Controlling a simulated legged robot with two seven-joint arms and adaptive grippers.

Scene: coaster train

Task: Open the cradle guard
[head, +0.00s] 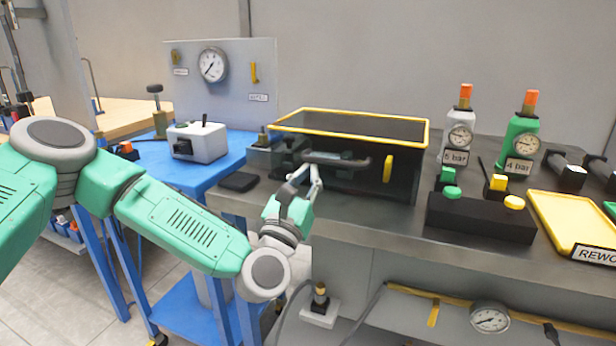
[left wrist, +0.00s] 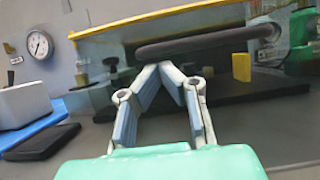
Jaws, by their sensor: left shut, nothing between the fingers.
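The cradle guard (head: 403,172) is a see-through box with a yellow top rim on the grey bench, and it looks closed. Its dark bar handle (head: 337,159) runs across the front; in the left wrist view the handle (left wrist: 205,43) lies just beyond my fingertips. My left gripper (head: 317,170) is at the front of the guard, close to the handle. In the left wrist view my left gripper (left wrist: 166,66) has its fingertips together with nothing between them. Whether the tips touch the handle I cannot tell. My right gripper is not in view.
A black button box (head: 480,218) and a yellow tray (head: 575,222) stand right of the guard. White (head: 459,135) and green (head: 523,140) bottles with gauges stand behind them. A grey switch box (head: 197,143) sits on the blue table at left. A black pad (head: 238,182) lies left of the guard.

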